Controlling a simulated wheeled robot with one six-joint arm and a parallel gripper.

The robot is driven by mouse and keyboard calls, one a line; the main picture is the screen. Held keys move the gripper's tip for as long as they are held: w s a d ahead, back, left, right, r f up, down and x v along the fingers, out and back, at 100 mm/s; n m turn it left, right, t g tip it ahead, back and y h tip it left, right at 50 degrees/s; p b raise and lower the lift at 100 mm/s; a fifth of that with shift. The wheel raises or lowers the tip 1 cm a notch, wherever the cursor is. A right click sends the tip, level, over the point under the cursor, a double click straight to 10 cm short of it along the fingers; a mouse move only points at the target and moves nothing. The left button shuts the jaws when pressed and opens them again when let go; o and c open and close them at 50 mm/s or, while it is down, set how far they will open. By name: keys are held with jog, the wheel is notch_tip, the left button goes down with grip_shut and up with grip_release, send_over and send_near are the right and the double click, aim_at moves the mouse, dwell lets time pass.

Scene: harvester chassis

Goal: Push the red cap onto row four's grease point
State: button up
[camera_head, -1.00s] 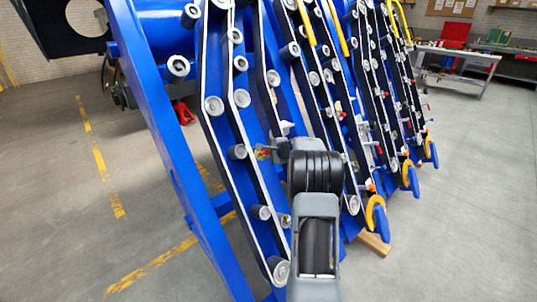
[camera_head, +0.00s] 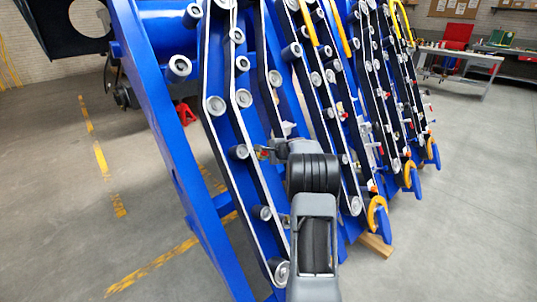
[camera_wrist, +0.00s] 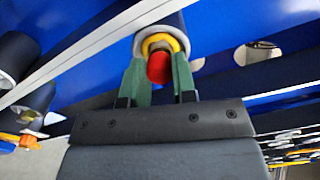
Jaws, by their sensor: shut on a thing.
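The red cap (camera_wrist: 159,70) sits between the two green fingers of my gripper (camera_wrist: 159,60) in the wrist view. The fingers close on it from both sides. Right behind the cap is a yellow ring (camera_wrist: 161,41) at the middle of a pale round roller end (camera_wrist: 180,24). The cap overlaps the ring in this view, and I cannot tell whether it touches or is seated. The grease point itself is hidden behind the cap. In the head view my gripper (camera_head: 265,152) is small, beside the belts of the nearest row, and largely hidden by my arm.
Blue row frames with belts and rollers (camera_head: 215,104) stand close on both sides of my arm. Yellow hooked ends (camera_head: 377,215) stick out at the lower right. A wooden block (camera_head: 375,245) lies on the floor. The grey floor (camera_head: 450,200) at right is open.

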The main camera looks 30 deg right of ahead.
jog(key=shift+b+v, duration=0.5)
jog(key=shift+v, duration=1.6)
jog(key=shift+w, duration=0.1)
jog(key=shift+x, duration=0.9)
jog(key=shift+b, duration=0.75)
jog(key=shift+x, duration=1.1)
dwell(0.5)
jog(key=o, duration=1)
jog(key=shift+c, duration=0.2)
